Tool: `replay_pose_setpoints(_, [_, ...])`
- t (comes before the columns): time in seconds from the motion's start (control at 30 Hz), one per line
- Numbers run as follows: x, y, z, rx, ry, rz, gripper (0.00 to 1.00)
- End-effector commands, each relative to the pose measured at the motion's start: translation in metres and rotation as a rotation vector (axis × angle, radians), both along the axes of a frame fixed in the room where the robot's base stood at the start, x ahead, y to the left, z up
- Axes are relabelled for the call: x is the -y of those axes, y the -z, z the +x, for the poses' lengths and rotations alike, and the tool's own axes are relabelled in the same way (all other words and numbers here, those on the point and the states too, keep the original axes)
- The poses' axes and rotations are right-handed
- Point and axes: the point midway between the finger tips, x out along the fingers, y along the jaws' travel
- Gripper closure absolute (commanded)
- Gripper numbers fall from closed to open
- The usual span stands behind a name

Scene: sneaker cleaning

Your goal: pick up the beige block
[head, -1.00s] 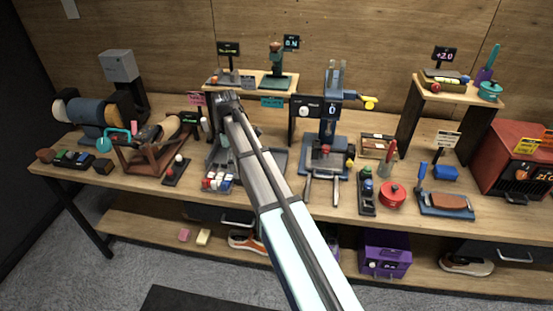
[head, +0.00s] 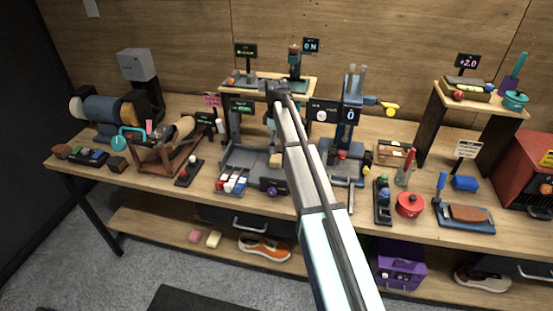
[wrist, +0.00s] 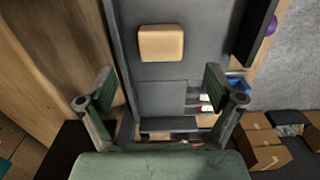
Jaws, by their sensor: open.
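In the wrist view the beige block (wrist: 161,43) lies flat on a grey tray (wrist: 160,73), near the top middle of the picture. My gripper (wrist: 160,85) is open, its green fingers spread wide with nothing between them. The block is beyond the fingertips towards the top of the picture, roughly centred between them and apart from both. In the head view the same grey tray (head: 237,157) stands on the workbench, partly behind my arm.
Red, white and blue small blocks (head: 232,182) and a purple knob (head: 271,190) are at the tray's front. A blue machine (head: 348,135) stands close to its right.

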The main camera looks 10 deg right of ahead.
Motion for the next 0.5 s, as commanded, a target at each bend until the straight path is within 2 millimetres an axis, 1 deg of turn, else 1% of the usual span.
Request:
replay_pose_setpoints(0.13, [0.000, 0.017, 0.000, -0.001, 0.000, 0.000, 0.08])
replay_pose_setpoints(0.5, [-0.001, 0.034, -0.001, -0.001, 0.000, -0.001, 0.08])
